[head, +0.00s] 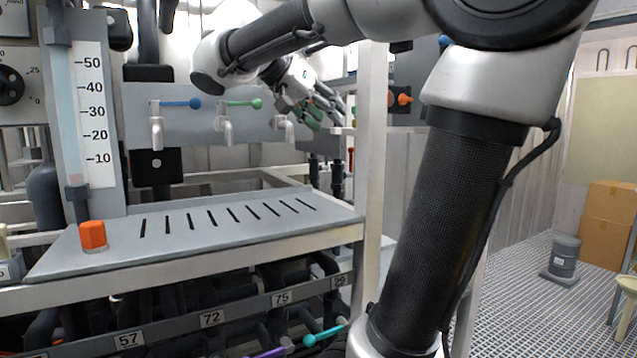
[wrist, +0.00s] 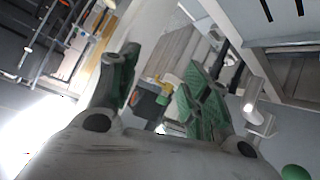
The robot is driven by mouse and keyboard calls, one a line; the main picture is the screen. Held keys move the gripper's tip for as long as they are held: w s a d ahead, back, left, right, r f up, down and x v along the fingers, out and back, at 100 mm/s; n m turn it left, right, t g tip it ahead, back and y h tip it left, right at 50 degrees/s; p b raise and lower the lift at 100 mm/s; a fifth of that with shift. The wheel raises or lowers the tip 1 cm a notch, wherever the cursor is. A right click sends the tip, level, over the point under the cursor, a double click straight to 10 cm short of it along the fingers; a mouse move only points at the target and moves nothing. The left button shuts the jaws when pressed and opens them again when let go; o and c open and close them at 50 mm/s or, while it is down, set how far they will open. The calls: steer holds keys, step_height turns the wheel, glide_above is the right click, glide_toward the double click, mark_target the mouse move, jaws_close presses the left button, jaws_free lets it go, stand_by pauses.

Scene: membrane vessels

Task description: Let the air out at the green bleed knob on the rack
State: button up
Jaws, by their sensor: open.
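In the head view a green-handled lever with a ball end (head: 256,103) sits on a tap on the rack's grey panel. No separate knob marked as the bleed knob can be made out. My gripper (head: 318,108) is to the right of this lever, in front of a third tap (head: 283,124), which it partly hides. In the wrist view my gripper (wrist: 158,82) is open with its green-padded fingers apart and nothing held. A green ball (wrist: 295,172) shows at the lower right corner there. Small yellow and green parts show beyond the fingers, too small to identify.
A blue-handled tap (head: 180,104) is left of the green one. A white post (head: 371,150) stands right of my gripper, with an orange knob (head: 403,99) beyond it. A slotted grey shelf (head: 200,228) with an orange cap (head: 93,235) lies below. A scale tube (head: 93,115) stands left.

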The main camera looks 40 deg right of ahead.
steer(key=s+a+f+n+y, duration=0.2)
steer(key=f+n, duration=0.1)
steer(key=f, duration=0.3)
steer(key=s+a+f+n+t+y, duration=0.1)
steer(key=s+a+f+n+y, duration=0.1)
steer(key=f, duration=0.4)
steer(key=shift+s+f+n+y, duration=0.15)
steer(key=shift+s+n+y, duration=0.3)
steer(key=shift+n, duration=0.55)
steer(key=shift+w, duration=0.1)
stand_by(5.7)
